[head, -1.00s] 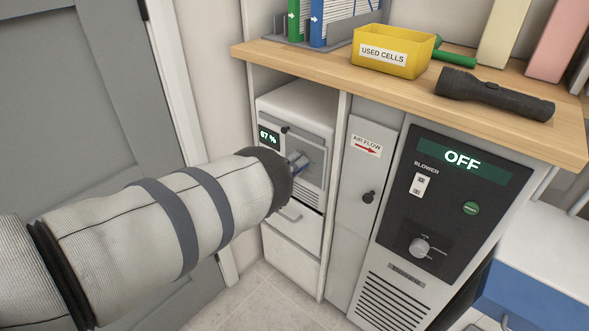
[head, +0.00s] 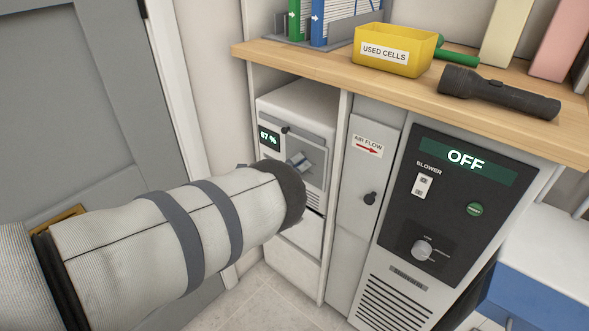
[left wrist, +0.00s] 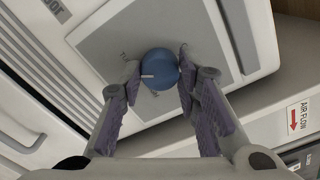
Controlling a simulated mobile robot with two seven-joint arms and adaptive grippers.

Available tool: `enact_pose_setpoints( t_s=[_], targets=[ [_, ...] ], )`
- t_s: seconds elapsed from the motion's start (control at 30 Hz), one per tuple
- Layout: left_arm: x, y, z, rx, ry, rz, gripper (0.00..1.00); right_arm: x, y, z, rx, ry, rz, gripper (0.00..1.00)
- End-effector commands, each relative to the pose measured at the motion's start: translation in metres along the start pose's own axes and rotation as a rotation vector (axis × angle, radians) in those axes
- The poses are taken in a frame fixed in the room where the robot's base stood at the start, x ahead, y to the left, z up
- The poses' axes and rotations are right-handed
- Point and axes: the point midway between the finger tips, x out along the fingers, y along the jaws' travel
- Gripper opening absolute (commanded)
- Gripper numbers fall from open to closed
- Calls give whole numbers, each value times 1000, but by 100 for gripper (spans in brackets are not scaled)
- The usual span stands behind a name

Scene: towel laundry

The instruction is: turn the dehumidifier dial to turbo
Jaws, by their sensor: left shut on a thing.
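The dehumidifier is the white unit (head: 298,98) under the wooden counter, with a green display reading "67 %". Its blue round dial (left wrist: 160,66) sits on a grey panel (left wrist: 105,45) in the left wrist view. A white pointer mark on the dial points to the left in that view. The lettering around the dial is mostly hidden or too small to read. My left gripper (left wrist: 159,72) has its two purple-padded fingers on opposite sides of the dial, shut on it. In the head view, my sleeved left arm hides the lower part of the unit. My right gripper is not in view.
A grey panel with an "AIR FLOW" label (head: 367,146) and black knob (head: 369,198) stands right of the dehumidifier. A blower panel (head: 455,205) reads "OFF". The counter (head: 300,61) overhangs above, holding a yellow bin (head: 395,46) and a torch (head: 498,94).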

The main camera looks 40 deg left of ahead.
Motion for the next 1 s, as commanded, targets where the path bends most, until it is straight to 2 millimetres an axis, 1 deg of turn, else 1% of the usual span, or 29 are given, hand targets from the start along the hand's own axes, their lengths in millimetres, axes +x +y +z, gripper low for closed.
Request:
enact_pose_setpoints(
  t_s=[0.23, 0.27, 0.3, 0.33, 0.57, 0.67, 0.77, 0.9, 1.0],
  targets=[
    [0, 0, 0, 2, 1, 0, 2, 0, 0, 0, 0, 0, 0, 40],
    [0, 0, 0, 1, 1, 0, 36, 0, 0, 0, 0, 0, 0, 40],
    [0, 0, 0, 1, 1, 0, 46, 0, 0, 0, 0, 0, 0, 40],
    [0, 0, 0, 1, 1, 0, 50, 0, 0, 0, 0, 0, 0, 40],
    [0, 0, 0, 0, 1, 0, 50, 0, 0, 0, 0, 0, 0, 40],
    [-4, 1, 0, 0, 0, 2, 50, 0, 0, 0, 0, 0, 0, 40],
    [-22, 1, 0, 0, 1, 5, 50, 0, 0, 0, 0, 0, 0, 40],
    [-62, 2, 0, 0, 1, 7, 50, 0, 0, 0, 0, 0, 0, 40],
    [-88, 2, 0, 1, 1, 6, 50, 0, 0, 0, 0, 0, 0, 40]
  ],
)
